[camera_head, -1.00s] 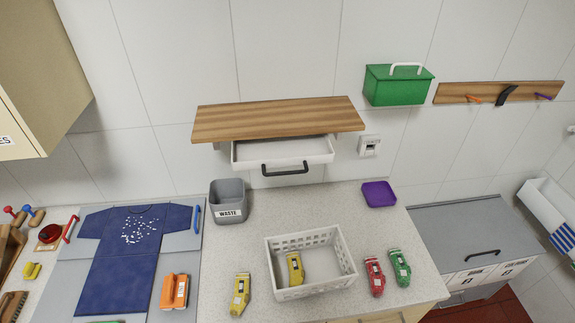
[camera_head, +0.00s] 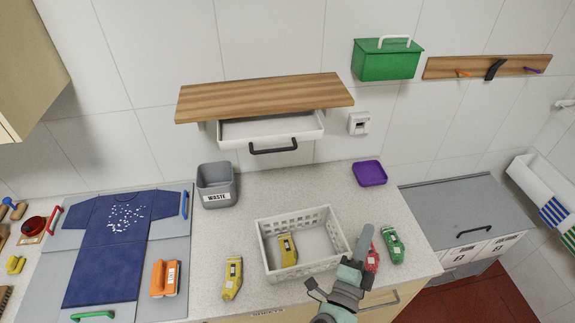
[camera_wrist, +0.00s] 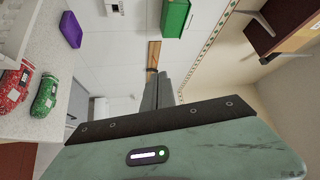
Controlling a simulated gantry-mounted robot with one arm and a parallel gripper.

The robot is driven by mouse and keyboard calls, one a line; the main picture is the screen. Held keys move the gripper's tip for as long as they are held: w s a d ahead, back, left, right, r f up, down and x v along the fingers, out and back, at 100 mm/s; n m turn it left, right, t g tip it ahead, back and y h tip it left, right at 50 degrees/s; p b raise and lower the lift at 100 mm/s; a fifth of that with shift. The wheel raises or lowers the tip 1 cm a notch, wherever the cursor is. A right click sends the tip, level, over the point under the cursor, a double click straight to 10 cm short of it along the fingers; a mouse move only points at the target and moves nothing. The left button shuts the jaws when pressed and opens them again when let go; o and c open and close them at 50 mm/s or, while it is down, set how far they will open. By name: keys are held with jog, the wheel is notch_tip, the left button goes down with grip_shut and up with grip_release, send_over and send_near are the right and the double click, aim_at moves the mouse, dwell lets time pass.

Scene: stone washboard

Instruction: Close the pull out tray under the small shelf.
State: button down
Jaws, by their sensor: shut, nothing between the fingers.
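The white pull-out tray (camera_head: 268,130) hangs under the small wooden shelf (camera_head: 262,97) on the wall. It sticks out toward me, with its dark handle (camera_head: 273,148) at the front, so it stands open. My gripper (camera_head: 366,238) is in the lower right of the head view, in front of the red item and beside the white basket, well below and right of the tray. Its fingers also show in the wrist view (camera_wrist: 158,90), shut and empty. The tray is not in the wrist view.
A white basket (camera_head: 338,240) with a yellow item stands on the counter. A grey waste bin (camera_head: 217,190) stands below the tray's left side. A purple dish (camera_head: 369,173) and red and green items (camera_head: 392,246) lie to the right. The air before the tray is clear.

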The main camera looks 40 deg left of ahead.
jog(key=s+a+r+n+g+y, duration=0.2)
jog(key=s+a+g+y, duration=0.25)
jog(key=a, duration=0.45)
jog(key=s+a+r+n+g+y, duration=0.35)
jog(key=s+a+y, duration=0.25)
jog(key=a, duration=0.3)
jog(key=p, duration=0.3)
send_near(270, 134)
jog(key=s+d+r, duration=0.1)
jog(key=d+r+m, duration=0.1)
jog(key=shift+s+r+h, duration=0.25)
jog(key=shift+s+r, duration=0.1)
jog(key=shift+s, duration=0.05)
jog(key=shift+w, duration=0.1)
jog(key=b+x, duration=0.2)
jog(key=x, duration=0.2)
jog(key=f+b+x, duration=0.1)
jog(key=b+x, duration=0.2)
jog(key=x, duration=0.1)
jog(key=f+b+x, duration=0.1)
jog(key=b+x, duration=0.2)
jog(key=x, duration=0.1)
jog(key=shift+w+a+f, duration=0.15)
jog(key=shift+a+f, duration=0.05)
jog(key=shift+f, duration=0.15)
